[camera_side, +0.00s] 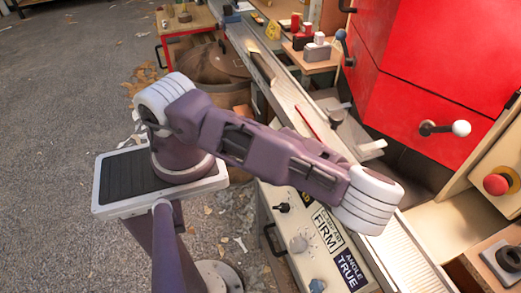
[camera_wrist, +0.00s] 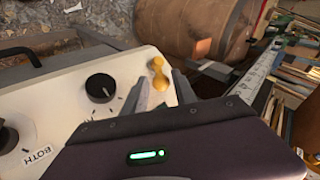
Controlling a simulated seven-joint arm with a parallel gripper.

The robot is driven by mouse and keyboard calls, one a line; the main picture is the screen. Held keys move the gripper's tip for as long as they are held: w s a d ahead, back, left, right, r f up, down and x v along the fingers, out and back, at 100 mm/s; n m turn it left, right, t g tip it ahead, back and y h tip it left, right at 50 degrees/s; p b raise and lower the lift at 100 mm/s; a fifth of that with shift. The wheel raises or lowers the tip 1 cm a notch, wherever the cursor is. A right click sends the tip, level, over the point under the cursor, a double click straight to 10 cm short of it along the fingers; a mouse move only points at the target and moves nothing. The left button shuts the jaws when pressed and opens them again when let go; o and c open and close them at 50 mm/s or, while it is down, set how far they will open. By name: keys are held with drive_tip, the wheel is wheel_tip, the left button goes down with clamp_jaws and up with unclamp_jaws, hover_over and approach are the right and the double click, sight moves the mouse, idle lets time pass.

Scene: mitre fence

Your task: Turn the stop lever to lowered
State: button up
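A small yellow lever (camera_wrist: 158,73) with rounded ends stands on the cream panel (camera_wrist: 62,96) in the wrist view, near the panel's far right edge. No label beside it is readable, so I cannot confirm that it is the stop lever. My gripper (camera_wrist: 162,83) is open, with one finger on each side of the yellow lever in the picture. Whether either finger touches it I cannot tell. In the side view my arm hides the gripper and the yellow lever; the cream panel (camera_side: 277,232) shows below the arm.
A black knob (camera_wrist: 100,87) sits left of the yellow lever, and another dark control (camera_wrist: 6,137) is at the left edge. A brown barrel (camera_wrist: 205,27) stands beyond the panel. A long metal rail (camera_side: 262,88) and red cabinet (camera_side: 440,65) lie right of my arm.

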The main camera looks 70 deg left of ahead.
drive_tip(key=shift+w+a+r+n+g+h, duration=0.2)
drive_tip(key=shift+a+r+n+g+h, duration=0.15)
drive_tip(key=shift+n+h, duration=0.2)
drive_tip(key=shift+w+a+r+n+g+h, duration=0.15)
drive_tip(key=shift+a+n+g+h, duration=0.1)
drive_tip(key=shift+a+n+h, duration=0.25)
drive_tip(key=h, duration=0.1)
drive_tip(key=a+n+h, duration=0.1)
drive_tip(key=h, duration=0.1)
drive_tip(key=shift+w+a+r+n+g, duration=0.3)
drive_tip(key=shift+a+n, duration=0.05)
drive_tip(key=shift+a, duration=0.05)
drive_tip(key=a+n+h, duration=0.2)
drive_tip(key=h, duration=0.1)
drive_tip(key=shift+a, duration=0.15)
wheel_tip(320, 180, up, 17)
drive_tip(key=w+d+m+y, duration=0.2)
drive_tip(key=d+m, duration=0.1)
drive_tip(key=s+d+r+m+t+y, duration=0.1)
drive_tip(key=s+d+r+m+t, duration=0.1)
drive_tip(key=d+r, duration=0.6)
wheel_tip(320, 180, up, 4)
drive_tip(key=shift+d+f+m+t, duration=0.15)
drive_tip(key=shift+d+m+t, duration=0.05)
drive_tip(key=shift+m+t, duration=0.55)
drive_tip(key=shift+s, duration=0.1)
